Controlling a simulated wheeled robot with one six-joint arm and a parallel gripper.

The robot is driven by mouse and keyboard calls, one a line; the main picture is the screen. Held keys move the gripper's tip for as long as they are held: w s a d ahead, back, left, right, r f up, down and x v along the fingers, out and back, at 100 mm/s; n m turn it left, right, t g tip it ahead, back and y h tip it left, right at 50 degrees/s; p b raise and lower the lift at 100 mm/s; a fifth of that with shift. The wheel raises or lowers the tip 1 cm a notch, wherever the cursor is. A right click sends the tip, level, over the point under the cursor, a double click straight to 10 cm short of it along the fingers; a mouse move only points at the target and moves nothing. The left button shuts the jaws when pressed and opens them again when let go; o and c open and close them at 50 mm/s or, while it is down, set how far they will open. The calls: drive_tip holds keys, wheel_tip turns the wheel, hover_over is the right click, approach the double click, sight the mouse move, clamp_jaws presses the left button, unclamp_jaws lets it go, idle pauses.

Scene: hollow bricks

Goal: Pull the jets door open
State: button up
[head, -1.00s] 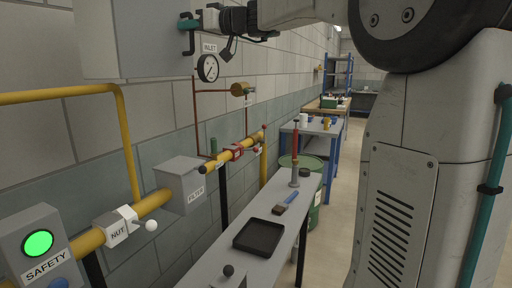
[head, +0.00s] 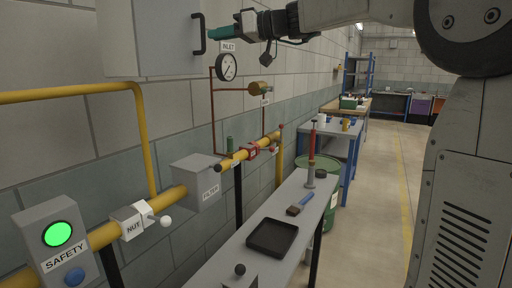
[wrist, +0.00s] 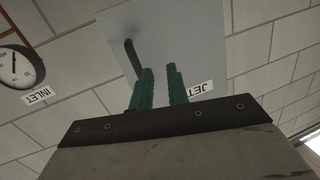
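The jets door is the pale grey front of a wall cabinet (head: 150,40) at the top left of the head view. It looks closed. Its dark bar handle (head: 198,34) is upright near the right edge. My gripper (head: 212,33) is just right of the handle, with teal fingers pointing left toward it. In the wrist view my gripper (wrist: 159,68) has its two fingers apart with nothing between them. The handle (wrist: 131,58) shows beyond and left of the fingers there, not between them. A partly hidden JETS label (wrist: 201,88) is beside the right finger.
A round gauge (head: 226,67) with an INLET label (head: 228,46) is on the wall below my gripper. Yellow pipe (head: 105,234) runs along the wall. A narrow bench (head: 235,258) holds a black tray (head: 272,238). The aisle at the right is clear.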

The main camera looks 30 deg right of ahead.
drive_tip(key=s+a+f+m+g+h, duration=0.1)
drive_tip(key=s+f+m+g+h, duration=0.2)
drive_tip(key=s+f, duration=0.9)
drive_tip(key=s+a+f+m+g+h, duration=0.1)
drive_tip(key=s+f+g+h, duration=0.3)
drive_tip(key=s+f, duration=0.8)
drive_tip(key=shift+s+a+f+m, duration=0.3)
drive_tip(key=shift+s+a+m, duration=0.1)
drive_tip(key=shift+s+m, duration=0.45)
drive_tip(key=shift+w, duration=0.15)
drive_tip(key=s+d+f+m+g+h, duration=0.1)
drive_tip(key=s+d+f+m+h, duration=0.1)
drive_tip(key=s+f, duration=0.3)
drive_tip(key=shift+d+f+g, duration=0.3)
drive_tip(key=shift+d+f, duration=0.05)
drive_tip(key=shift+f, duration=0.35)
drive_tip(key=s+d+f+h, duration=0.1)
drive_tip(key=s+f, duration=0.1)
drive_tip(key=s, duration=0.1)
drive_tip(key=s+d+f+m+h, duration=0.1)
drive_tip(key=s+f, duration=0.2)
drive_tip(key=s+d+f+g+h, duration=0.1)
drive_tip(key=s+f, duration=0.1)
drive_tip(key=s, duration=0.2)
drive_tip(key=shift+d+f+h, duration=0.2)
drive_tip(key=shift+d+h, duration=0.2)
drive_tip(key=c, duration=0.3)
drive_tip(key=shift+r, duration=0.15)
clamp_jaws()
